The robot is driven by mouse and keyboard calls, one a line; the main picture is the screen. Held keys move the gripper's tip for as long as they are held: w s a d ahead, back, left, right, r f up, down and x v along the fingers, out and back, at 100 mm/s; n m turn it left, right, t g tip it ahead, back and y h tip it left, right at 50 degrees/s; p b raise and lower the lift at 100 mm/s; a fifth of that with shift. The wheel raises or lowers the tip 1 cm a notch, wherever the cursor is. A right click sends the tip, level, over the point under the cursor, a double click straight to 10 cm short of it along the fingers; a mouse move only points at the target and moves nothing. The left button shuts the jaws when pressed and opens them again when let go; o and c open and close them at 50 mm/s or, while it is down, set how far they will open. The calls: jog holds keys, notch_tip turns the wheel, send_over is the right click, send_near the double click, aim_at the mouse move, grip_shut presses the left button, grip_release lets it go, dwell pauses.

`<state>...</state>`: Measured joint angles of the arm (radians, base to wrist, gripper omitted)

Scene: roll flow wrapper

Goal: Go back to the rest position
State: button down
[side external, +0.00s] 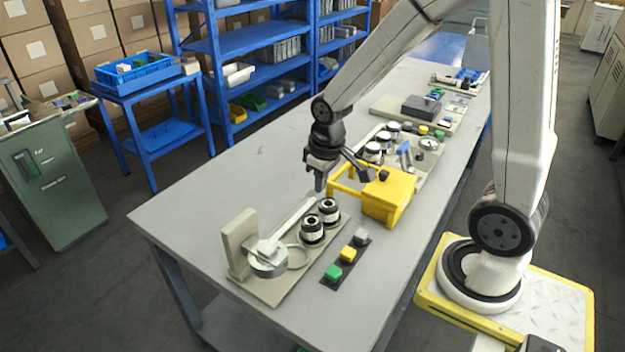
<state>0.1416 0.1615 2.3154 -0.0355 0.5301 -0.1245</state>
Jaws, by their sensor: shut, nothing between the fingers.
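My gripper (318,182) is in the side external view, pointing down above the middle of the long grey table. It is shut and empty. It hangs just left of a yellow box-like machine with a yellow frame (388,196). Below and in front of it stand two black-and-white rolls (312,230) on a beige base plate (275,290). How far the fingertips are above the table is hard to tell.
A grey disc (268,262) with a bar and upright plate stands at the near end. A strip with green, yellow and grey buttons (347,254) lies beside it. Several parts crowd the table's far right side. The table's left side (215,190) is clear.

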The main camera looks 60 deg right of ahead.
jog(key=s+a+t, duration=0.1)
jog(key=s+a, duration=0.4)
jog(key=shift+f, duration=0.35)
dwell(1.4)
